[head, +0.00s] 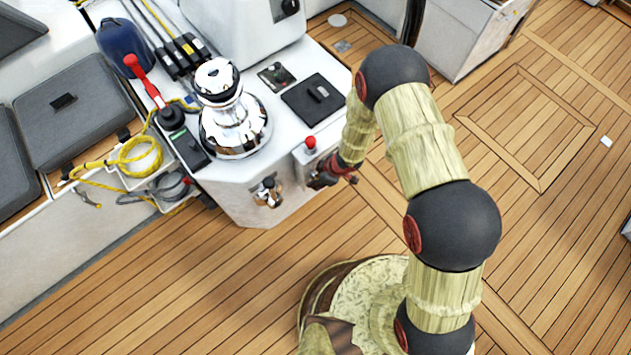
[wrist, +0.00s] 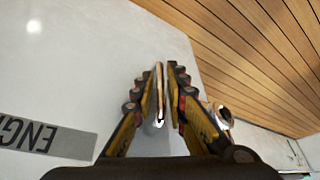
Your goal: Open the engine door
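The pale console front fills the left of the wrist view, with a grey label (wrist: 45,136) reading "ENGI", upside down and cut off. I cannot make out the engine door's edges. A thin shiny bar, seemingly a handle (wrist: 159,108), stands between my gripper's fingers. My gripper (wrist: 165,80) has its fingers close together along both sides of this bar. In the head view my gripper (head: 332,174) is low beside the right part of the white console (head: 240,200); the arm partly hides that side, and the handle cannot be seen there.
A chrome fitting (head: 268,192) sticks out of the console front, left of my gripper. A red-knobbed lever (head: 310,143) stands just above it. A chrome winch (head: 230,110) and yellow rope (head: 137,155) are farther left. The teak deck (head: 180,280) in front is clear.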

